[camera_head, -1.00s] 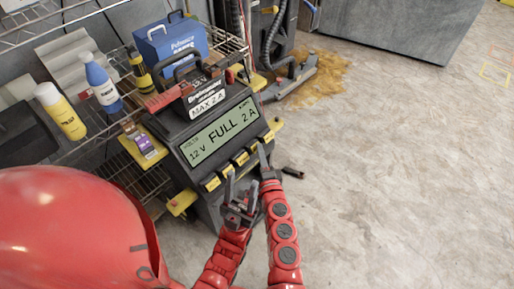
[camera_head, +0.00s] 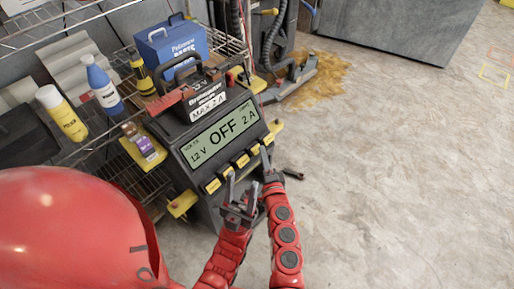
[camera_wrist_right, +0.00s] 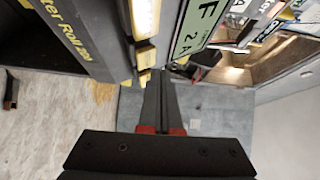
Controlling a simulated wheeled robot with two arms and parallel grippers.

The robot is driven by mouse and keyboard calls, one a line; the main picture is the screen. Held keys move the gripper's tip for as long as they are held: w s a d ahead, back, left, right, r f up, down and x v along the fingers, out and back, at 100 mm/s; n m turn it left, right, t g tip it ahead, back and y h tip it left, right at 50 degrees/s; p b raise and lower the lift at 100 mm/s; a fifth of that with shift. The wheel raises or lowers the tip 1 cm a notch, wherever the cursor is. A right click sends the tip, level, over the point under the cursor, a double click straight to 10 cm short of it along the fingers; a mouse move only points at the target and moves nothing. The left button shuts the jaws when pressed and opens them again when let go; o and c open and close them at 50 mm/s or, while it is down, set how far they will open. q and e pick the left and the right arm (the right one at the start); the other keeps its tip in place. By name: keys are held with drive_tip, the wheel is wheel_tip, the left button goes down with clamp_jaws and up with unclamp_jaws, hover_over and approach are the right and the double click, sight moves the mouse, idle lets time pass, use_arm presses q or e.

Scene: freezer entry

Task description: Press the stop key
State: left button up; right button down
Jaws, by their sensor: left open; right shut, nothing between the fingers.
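The dark charger (camera_head: 186,157) stands tilted in the head view, and its green display (camera_head: 221,136) reads "12 V OFF 2 A". A row of several yellow keys (camera_head: 241,160) runs below the display; their labels are too small to read, so I cannot tell the stop key by name. My right gripper (camera_head: 265,151) is shut and empty, its tips at the right end of the key row; contact is unclear. In the right wrist view, the shut fingers (camera_wrist_right: 162,75) are beside the end of the keys (camera_wrist_right: 145,57). My left gripper (camera_head: 243,180) is open and empty in front of the lower keys.
A black battery (camera_head: 203,92) marked "MAX 2 A" sits atop the charger. Bottles (camera_head: 102,84) and a blue box (camera_head: 170,42) stand on the wire shelving at left. The concrete floor (camera_head: 400,180) at right is clear.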

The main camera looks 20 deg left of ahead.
idle(0.3)
drive_tip(key=d+r+p, duration=0.1)
drive_tip(key=s+d+p, duration=0.1)
drive_tip(key=d+r+p, duration=0.1)
drive_tip(key=d, duration=0.1)
drive_tip(key=shift+s+r, duration=0.3)
idle(0.8)
